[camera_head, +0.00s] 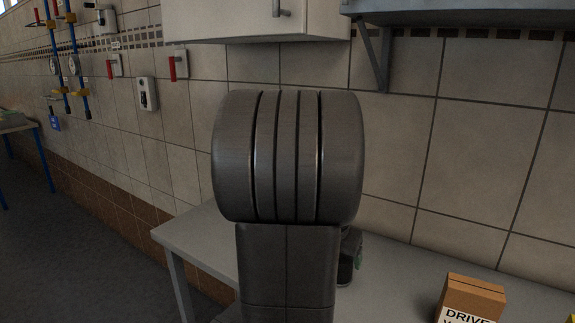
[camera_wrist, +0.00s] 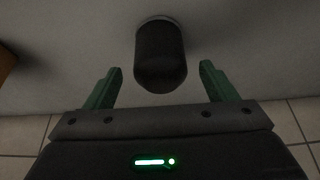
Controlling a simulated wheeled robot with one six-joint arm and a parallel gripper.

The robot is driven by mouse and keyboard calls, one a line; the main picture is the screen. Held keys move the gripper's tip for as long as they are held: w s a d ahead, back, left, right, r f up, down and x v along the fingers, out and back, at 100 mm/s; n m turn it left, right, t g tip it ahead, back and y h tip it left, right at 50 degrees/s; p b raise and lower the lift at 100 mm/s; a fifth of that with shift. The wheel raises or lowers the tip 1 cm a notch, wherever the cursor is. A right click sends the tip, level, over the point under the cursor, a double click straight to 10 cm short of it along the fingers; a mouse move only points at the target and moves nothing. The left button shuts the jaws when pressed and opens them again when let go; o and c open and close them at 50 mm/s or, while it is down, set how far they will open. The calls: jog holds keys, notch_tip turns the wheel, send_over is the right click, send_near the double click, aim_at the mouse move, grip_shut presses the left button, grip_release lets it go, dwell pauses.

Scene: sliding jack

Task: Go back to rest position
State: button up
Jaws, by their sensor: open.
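My gripper (camera_wrist: 160,70) shows in the wrist view with its two green fingers spread apart and nothing clamped between them. A dark, rounded cylindrical object (camera_wrist: 160,50) stands just beyond and between the fingertips, with a visible gap on each side. In the head view my own arm fills the middle and hides most of the gripper. A small dark object (camera_head: 345,272) with a bit of green beside it peeks out at the arm's right edge, above the table.
A grey table (camera_head: 400,285) runs along the tiled wall. A cardboard box (camera_head: 470,295) labelled "DRIVE" stands on it at right. A white cabinet (camera_head: 255,20) and a bracketed shelf (camera_head: 460,8) hang above. Open floor (camera_head: 70,240) lies at left.

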jog(key=x, duration=0.4)
jog(key=shift+w, duration=0.15)
jog(key=shift+r, duration=0.75)
